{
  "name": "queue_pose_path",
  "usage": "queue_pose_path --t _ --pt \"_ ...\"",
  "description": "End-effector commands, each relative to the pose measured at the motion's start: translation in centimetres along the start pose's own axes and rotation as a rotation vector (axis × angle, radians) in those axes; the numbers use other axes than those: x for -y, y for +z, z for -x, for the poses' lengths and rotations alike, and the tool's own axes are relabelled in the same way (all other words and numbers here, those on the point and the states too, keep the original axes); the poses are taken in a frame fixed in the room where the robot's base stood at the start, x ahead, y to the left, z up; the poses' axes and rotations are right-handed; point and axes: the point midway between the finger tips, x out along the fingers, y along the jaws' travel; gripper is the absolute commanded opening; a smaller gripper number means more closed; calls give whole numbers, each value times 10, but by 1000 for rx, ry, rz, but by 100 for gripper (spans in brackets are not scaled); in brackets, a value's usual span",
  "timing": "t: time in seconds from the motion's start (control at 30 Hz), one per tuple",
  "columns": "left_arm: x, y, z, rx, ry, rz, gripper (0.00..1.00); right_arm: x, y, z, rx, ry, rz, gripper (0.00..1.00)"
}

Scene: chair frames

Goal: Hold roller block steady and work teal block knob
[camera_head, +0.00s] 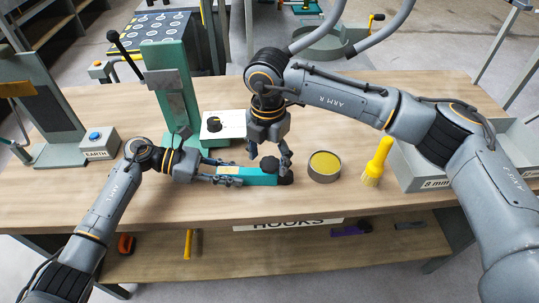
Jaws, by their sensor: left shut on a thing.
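A teal block (248,172) lies on the wooden table with its long side running left to right. A dark round knob (269,164) is on its top near the right end, and a black roller-like part (286,180) sits at that end. My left gripper (229,177) is shut on the block's left end. My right gripper (269,157) points down over the block's right part. Its fingers look apart, one to each side of the knob; whether they touch it cannot be told.
A round tin with a yellow top (324,164) and a yellow brush (377,162) stand to the right, beside grey bins (415,170). Behind are a white box with a black dial (223,124) and a tall green stand (172,90). The table's front left is clear.

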Motion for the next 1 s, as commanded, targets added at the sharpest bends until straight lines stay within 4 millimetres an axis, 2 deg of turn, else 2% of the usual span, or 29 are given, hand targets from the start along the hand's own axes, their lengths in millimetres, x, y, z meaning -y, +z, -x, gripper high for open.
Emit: queue_pose_path --t 0.03,0.27,0.37,0.7,0.83,1.0 --pt "0 -5 0 -8 2 5 0 0 1 0 1 0 -1 68" --pt "0 -5 0 -8 2 5 0 0 1 7 3 2 -1 68" --pt "0 -5 0 -8 2 5 0 -1 2 20 5 4 0 68" --pt "0 -5 1 -8 2 5 0 0 0 92 5 4 -1 68" --pt "0 -5 1 -8 2 5 0 1 0 110 4 3 0 68" --pt "0 -5 1 -8 2 5 0 1 -1 120 2 2 0 68"
